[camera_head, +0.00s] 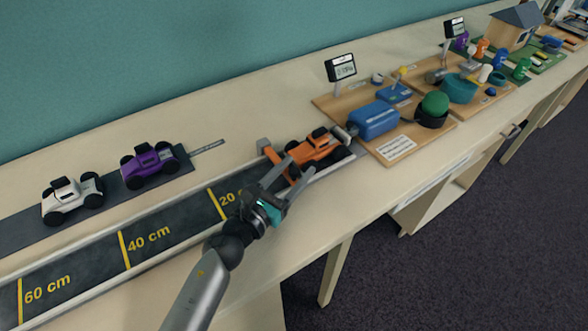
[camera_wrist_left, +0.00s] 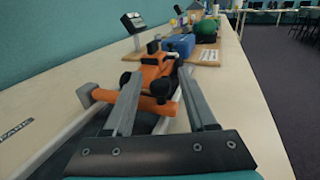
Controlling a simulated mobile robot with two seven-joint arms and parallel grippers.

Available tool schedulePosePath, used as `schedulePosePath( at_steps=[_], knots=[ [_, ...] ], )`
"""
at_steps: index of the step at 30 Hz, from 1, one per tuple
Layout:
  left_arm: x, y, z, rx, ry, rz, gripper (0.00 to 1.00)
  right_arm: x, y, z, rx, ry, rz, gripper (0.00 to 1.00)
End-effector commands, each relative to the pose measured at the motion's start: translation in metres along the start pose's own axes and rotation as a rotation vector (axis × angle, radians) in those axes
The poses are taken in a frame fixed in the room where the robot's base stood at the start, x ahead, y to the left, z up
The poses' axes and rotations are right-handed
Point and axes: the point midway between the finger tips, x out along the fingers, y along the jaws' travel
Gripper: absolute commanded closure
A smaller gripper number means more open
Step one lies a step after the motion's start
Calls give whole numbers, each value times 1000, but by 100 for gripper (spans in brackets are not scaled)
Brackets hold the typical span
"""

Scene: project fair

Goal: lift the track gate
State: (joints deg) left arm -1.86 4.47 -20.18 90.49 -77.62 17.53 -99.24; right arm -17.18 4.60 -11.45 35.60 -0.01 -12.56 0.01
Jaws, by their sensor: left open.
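The track gate (camera_head: 275,157) shows as a short orange bar with a grey end piece, lying across the dark track just in front of an orange toy car (camera_head: 318,147). In the left wrist view the gate (camera_wrist_left: 104,97) runs behind my left finger, and its right part lies between the fingers. The car (camera_wrist_left: 155,70) is right beyond it. My left gripper (camera_head: 296,174) is open and reaches over the track at the gate; it also shows in the left wrist view (camera_wrist_left: 160,75). Whether the fingers touch the gate cannot be told. My right gripper is not in view.
The track (camera_head: 170,232) has yellow distance marks. A white car (camera_head: 72,199) and a purple car (camera_head: 150,164) stand on a dark strip behind it. A wooden board (camera_head: 437,134) with a blue box (camera_head: 374,120) stands right of the track.

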Motion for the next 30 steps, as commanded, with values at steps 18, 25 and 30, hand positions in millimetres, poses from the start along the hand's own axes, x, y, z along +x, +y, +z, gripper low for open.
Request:
schedulePosePath(
  at_steps=[18,25,30],
  knots=[
    [0,0,0,0,0,0,91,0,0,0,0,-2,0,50],
    [0,0,0,0,0,0,100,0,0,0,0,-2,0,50],
    [0,0,0,0,0,0,100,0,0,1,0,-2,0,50]
  ],
)
